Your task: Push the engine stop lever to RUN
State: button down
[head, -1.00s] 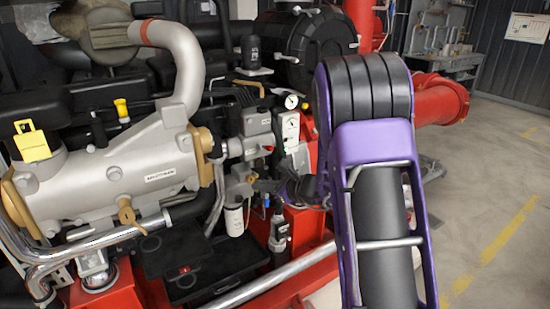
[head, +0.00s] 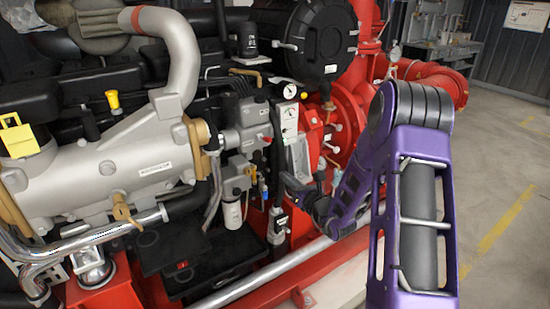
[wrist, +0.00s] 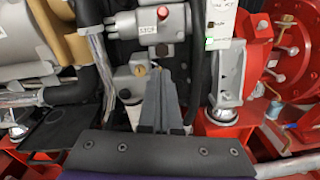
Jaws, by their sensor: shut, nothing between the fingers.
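The grey governor housing (head: 247,122) sits at the right end of the silver engine cooler. The wrist view shows it at the top, with a STOP label (wrist: 151,30) and a small red knob (wrist: 163,12), seemingly the stop lever's end, just above the label. The lever's arm is not clear, and I cannot tell its setting. My gripper (wrist: 160,72) is shut and empty, its fingertips below the label and knob in the picture. I cannot tell whether they touch anything. In the head view my gripper (head: 286,180) is at the lower right of the housing.
A black hose (head: 277,135) and a white gauge panel (head: 289,122) stand close to the right of the housing. A white filter (head: 232,213) hangs below it. A chrome pipe (head: 265,275) crosses low in front. Open floor (head: 500,200) lies at the right.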

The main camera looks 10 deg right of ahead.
aim_at(264, 139)
jog(key=w+a+r, duration=0.3)
jog(key=w, duration=0.7)
jog(key=shift+w+r, duration=0.2)
jog(key=shift+w, duration=0.05)
jog(key=shift+r, duration=0.15)
jog(key=shift+r+g+p, duration=0.2)
jog(key=shift+g+p, duration=0.45)
jog(key=shift+g, duration=0.05)
